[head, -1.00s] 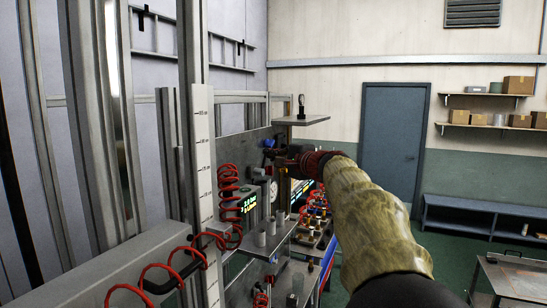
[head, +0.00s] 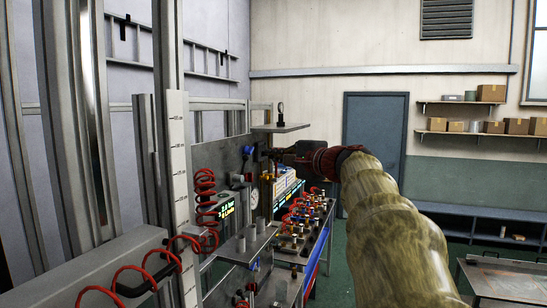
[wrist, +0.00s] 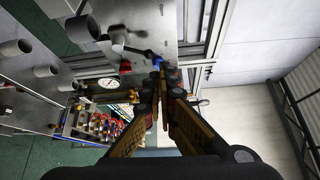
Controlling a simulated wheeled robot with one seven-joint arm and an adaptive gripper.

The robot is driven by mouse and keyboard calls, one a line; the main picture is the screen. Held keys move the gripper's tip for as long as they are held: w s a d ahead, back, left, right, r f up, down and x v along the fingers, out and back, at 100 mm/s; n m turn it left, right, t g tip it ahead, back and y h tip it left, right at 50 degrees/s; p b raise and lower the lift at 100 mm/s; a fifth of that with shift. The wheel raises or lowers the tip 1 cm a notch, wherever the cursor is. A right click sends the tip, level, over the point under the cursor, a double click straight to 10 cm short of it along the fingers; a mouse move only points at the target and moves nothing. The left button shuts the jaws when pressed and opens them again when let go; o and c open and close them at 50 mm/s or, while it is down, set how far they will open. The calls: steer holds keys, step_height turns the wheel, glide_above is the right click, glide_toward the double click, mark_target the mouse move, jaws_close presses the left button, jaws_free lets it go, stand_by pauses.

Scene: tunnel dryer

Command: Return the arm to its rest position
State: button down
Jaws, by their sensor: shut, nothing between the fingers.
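My gripper (wrist: 162,85) points forward in the wrist view, its fingertips together with nothing between them. In the head view my gripper (head: 272,155) is small and dark, at the end of my arm in its tan sleeve. It is held up in front of the grey panel (head: 233,157), near the small shelf plate (head: 280,128). In the wrist view a blue-handled part (wrist: 158,62) shows just beyond the fingertips. I cannot tell whether they touch it.
A round gauge (wrist: 107,83), grey cups (head: 251,232) and a red coiled hose (head: 205,185) are on or by the panel. A bench with several coloured fittings (head: 300,222) stands behind. A metal table (head: 500,280) is at the right; open green floor (head: 345,285) shows between.

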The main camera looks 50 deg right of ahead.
steer(key=shift+w, duration=0.15)
steer(key=s+a+f+n+g+y, duration=0.1)
steer(key=s+a+f+n+g, duration=0.1)
steer(key=f, duration=0.5)
steer(key=s+a+f+n+g+b, duration=0.1)
steer(key=a+f+n+g, duration=0.15)
steer(key=f, duration=0.55)
steer(key=s+a+f+n+g+y, duration=0.1)
steer(key=s+a+f+g, duration=0.1)
steer(key=f, duration=0.5)
steer(key=s+a+f+n+g+b, duration=0.1)
steer(key=s+a+f+n+b, duration=0.2)
steer(key=a+f, duration=0.7)
steer(key=s+a+f+n+g+y+b, duration=0.1)
steer(key=s+a+f+n+g+b, duration=0.1)
steer(key=s+a+f+n+b, duration=0.2)
steer(key=s+a+f+n+g+b, duration=0.2)
steer(key=s+a+f+n, duration=0.6)
steer(key=a+f, duration=0.8)
steer(key=s+a+b, duration=0.2)
steer(key=shift+s+a+f+n, duration=0.25)
steer(key=shift+s+f+n, duration=0.05)
steer(key=shift+n, duration=0.05)
